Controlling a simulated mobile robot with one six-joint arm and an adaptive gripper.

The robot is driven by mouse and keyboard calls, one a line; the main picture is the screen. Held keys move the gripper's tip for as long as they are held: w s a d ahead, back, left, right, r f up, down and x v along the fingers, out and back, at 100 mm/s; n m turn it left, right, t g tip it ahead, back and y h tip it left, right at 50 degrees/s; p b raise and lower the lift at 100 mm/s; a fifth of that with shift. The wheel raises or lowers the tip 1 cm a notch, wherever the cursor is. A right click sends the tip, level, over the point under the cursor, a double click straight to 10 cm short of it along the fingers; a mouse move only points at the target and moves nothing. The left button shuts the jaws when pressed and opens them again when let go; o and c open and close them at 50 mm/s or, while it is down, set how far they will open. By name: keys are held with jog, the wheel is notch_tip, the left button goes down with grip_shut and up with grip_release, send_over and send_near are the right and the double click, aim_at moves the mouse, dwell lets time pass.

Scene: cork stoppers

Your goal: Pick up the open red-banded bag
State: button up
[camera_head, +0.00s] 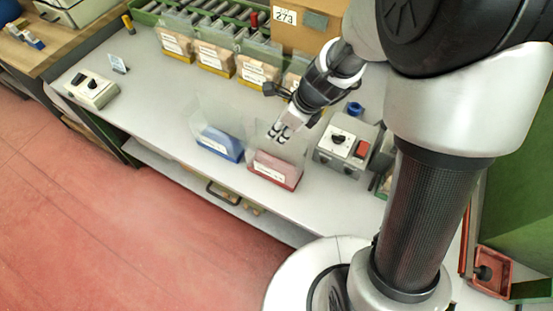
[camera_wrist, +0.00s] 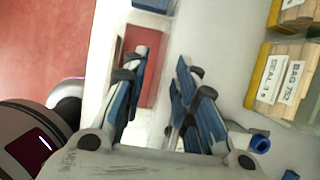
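The red-banded bag (camera_head: 274,172) stands upright on the grey bench, with a clear upper part and a white label on its red lower band. In the wrist view its red band (camera_wrist: 146,34) shows beyond the fingertips, partly hidden by the left finger. My gripper (camera_head: 279,134) points down at the clear upper part of this bag, just above the band in the picture. In the wrist view my gripper (camera_wrist: 164,58) has its fingers apart with a gap between them. I cannot tell whether the fingers touch the clear film or straddle it.
A blue-banded bag (camera_head: 219,143) stands close on the left. A grey control box (camera_head: 345,143) with a red switch and a blue ring (camera_head: 355,108) are on the right. Yellow-banded bags (camera_head: 214,60) line the back.

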jog(key=shift+f, duration=0.25)
dwell(0.3)
jog(key=shift+c, duration=0.4)
grip_shut()
